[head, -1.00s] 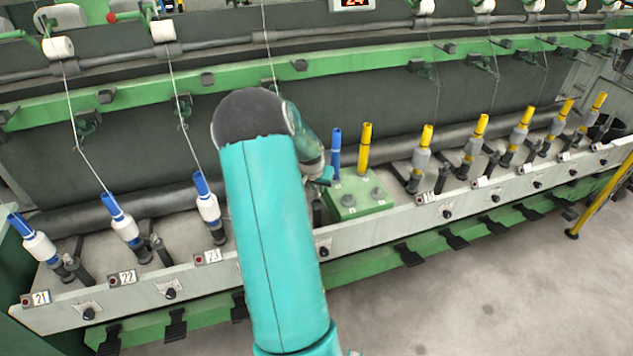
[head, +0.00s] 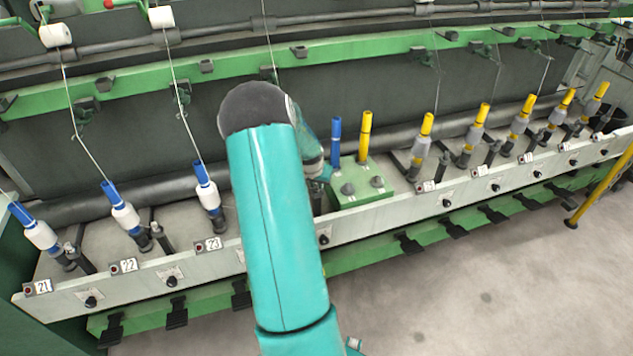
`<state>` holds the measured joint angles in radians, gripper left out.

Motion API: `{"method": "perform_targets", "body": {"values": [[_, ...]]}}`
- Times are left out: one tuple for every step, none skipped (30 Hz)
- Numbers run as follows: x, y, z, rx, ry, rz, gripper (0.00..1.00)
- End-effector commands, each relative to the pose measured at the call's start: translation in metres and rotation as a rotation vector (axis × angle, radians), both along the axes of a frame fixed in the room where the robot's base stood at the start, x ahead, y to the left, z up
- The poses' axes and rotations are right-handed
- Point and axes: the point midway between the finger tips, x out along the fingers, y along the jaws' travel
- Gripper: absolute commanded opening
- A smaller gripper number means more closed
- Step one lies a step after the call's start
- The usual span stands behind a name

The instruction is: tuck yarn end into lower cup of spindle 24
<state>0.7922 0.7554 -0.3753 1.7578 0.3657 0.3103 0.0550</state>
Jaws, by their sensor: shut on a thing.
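My arm (head: 280,220) rises through the middle of the head view and covers the place of spindle 24, to the right of spindle 23 (head: 208,195). A thin strand of yarn (head: 269,45) comes down from above and passes out of sight behind my arm. Only a small teal part of my gripper (head: 325,172) shows, at the right of the arm beside the green block. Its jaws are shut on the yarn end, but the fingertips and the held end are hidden. Spindle 24 and its lower cup are hidden too.
A green block (head: 350,197) bearing a blue tube (head: 336,142) and a yellow tube (head: 364,136) stands close to my gripper's right. Spindles 21 (head: 41,236) and 22 (head: 125,218) stand left, several yellow-topped spindles right. Open floor (head: 480,290) lies at the lower right.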

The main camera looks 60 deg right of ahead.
Motion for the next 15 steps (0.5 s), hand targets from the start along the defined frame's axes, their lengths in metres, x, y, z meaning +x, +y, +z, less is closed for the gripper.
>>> {"method": "perform_targets", "body": {"values": [[0.0, -0.0001, 0.0, 0.0, 0.0, 0.0, 0.05], [0.0, -0.0001, 0.0001, 0.0, 0.0, 0.0, 0.05], [0.0, -0.0001, 0.0001, 0.0, 0.0, 0.0, 0.05], [0.0, -0.0001, 0.0001, 0.0, 0.0, 0.0, 0.05], [0.0, -0.0001, 0.0001, 0.0, 0.0, 0.0, 0.2], [0.0, 0.0, 0.0002, 0.0, 0.0, 0.0, 0.28], [0.0001, 0.0, 0.0002, 0.0, 0.0, 0.0, 0.34], [0.0, 0.0, 0.0002, 0.0, 0.0, 0.0, 0.4], [0.0001, 0.0, 0.0002, 0.0, 0.0, 0.0, 0.4], [0.0001, 0.0, 0.0002, 0.0, 0.0, 0.0, 0.4], [0.0001, 0.0, 0.0002, 0.0, 0.0, 0.0, 0.4], [0.0, 0.0, 0.0002, 0.0, 0.0, 0.0, 0.4], [0.0001, 0.0, 0.0002, 0.0, 0.0, 0.0, 0.4], [0.0001, 0.0, 0.0002, 0.0, 0.0, 0.0, 0.4], [0.0001, 0.0, 0.0003, 0.0, 0.0, 0.0, 0.4]]}}
